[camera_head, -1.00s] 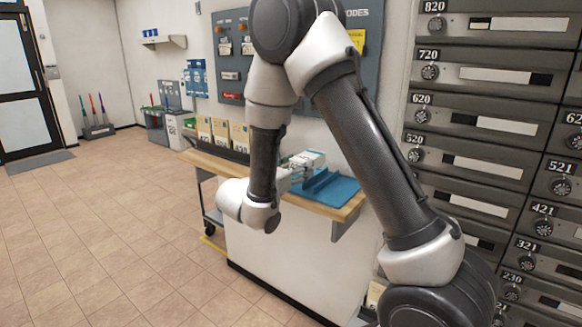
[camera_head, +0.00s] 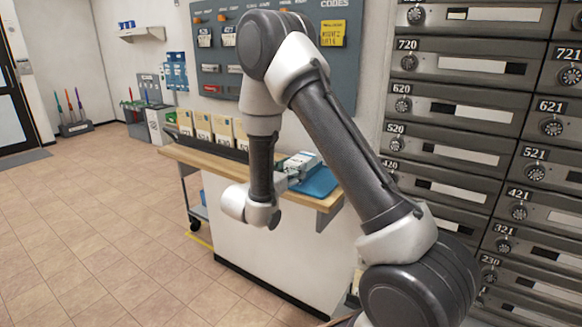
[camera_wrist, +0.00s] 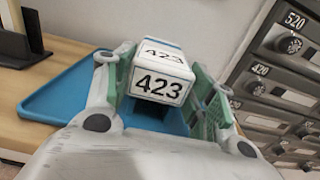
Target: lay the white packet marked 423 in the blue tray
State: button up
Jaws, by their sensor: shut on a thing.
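The white packet marked 423 (camera_wrist: 160,84) is between the fingers of my gripper (camera_wrist: 165,92) in the wrist view, with its number facing the camera. My gripper is shut on it, with green pads at its sides. The packet also shows in the head view (camera_head: 301,161), partly hidden by my arm. The blue tray (camera_wrist: 62,92) lies on the wooden counter under and behind the packet, and its right part shows in the head view (camera_head: 322,183). The packet is over the tray; I cannot tell whether it touches the tray floor.
The wooden counter (camera_head: 205,161) holds a row of tan numbered packets (camera_head: 221,129) left of my gripper. A dark holder (camera_wrist: 22,40) stands beside the tray at the left. Grey numbered mailboxes (camera_head: 465,110) line the wall at the right.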

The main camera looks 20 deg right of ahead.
jog(key=o, duration=1.1)
jog(key=shift+v, duration=6.05)
